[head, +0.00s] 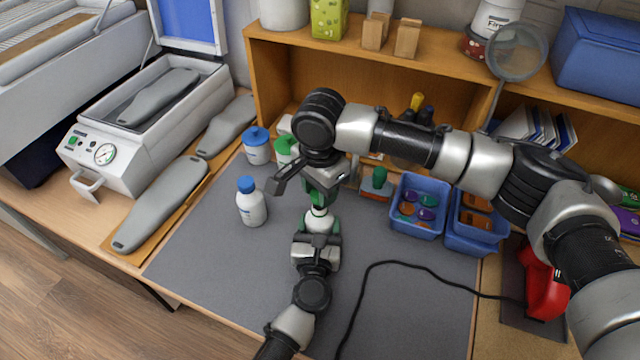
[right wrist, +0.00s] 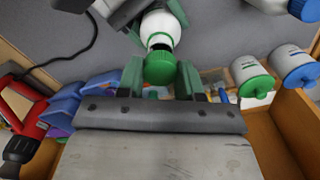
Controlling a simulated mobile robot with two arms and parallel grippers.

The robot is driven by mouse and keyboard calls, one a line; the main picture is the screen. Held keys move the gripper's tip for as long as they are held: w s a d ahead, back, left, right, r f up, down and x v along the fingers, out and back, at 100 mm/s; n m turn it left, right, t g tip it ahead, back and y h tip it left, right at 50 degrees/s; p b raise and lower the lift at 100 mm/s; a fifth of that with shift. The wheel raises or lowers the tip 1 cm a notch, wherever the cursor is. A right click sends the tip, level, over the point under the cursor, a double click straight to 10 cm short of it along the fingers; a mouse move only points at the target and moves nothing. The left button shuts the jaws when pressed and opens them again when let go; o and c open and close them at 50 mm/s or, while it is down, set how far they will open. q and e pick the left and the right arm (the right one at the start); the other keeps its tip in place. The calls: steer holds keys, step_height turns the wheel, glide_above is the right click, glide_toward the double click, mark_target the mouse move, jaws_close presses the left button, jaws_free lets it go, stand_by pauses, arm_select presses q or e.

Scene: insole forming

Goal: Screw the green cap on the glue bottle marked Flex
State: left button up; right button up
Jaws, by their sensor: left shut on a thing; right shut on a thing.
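A white bottle (head: 319,222) is held upright by my left gripper (head: 318,234), which is shut on it from below in the head view. The bottle (right wrist: 160,30) also shows in the right wrist view; its marking is not readable. The green cap (right wrist: 160,67) sits between the fingers of my right gripper (right wrist: 160,82), which is shut on it. In the head view, my right gripper (head: 318,192) is directly above the bottle. The cap is at the bottle's mouth, with a dark band at the neck. I cannot tell whether the threads are engaged.
A blue-capped bottle (head: 252,207) stands on the grey mat (head: 210,265) at left. A blue-lidded tub (head: 257,150) and a green-lidded tub (head: 285,150) stand behind. Blue bins (head: 418,224) are at right. A black cable (head: 400,263) crosses the mat from a red tool (head: 545,290).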

steer(key=shift+f, duration=0.2)
stand_by(0.4)
steer(key=shift+f, duration=0.8)
steer(key=shift+f, duration=0.55)
arm_select(q)
jaws_close()
arm_select(e)
steer(key=m, duration=0.5)
steer(key=shift+f+m, duration=0.1)
steer(key=shift+m, duration=0.2)
steer(key=m, duration=0.4)
steer(key=shift+s+a, duration=0.1)
steer(key=m, duration=0.3)
steer(key=o, duration=0.9)
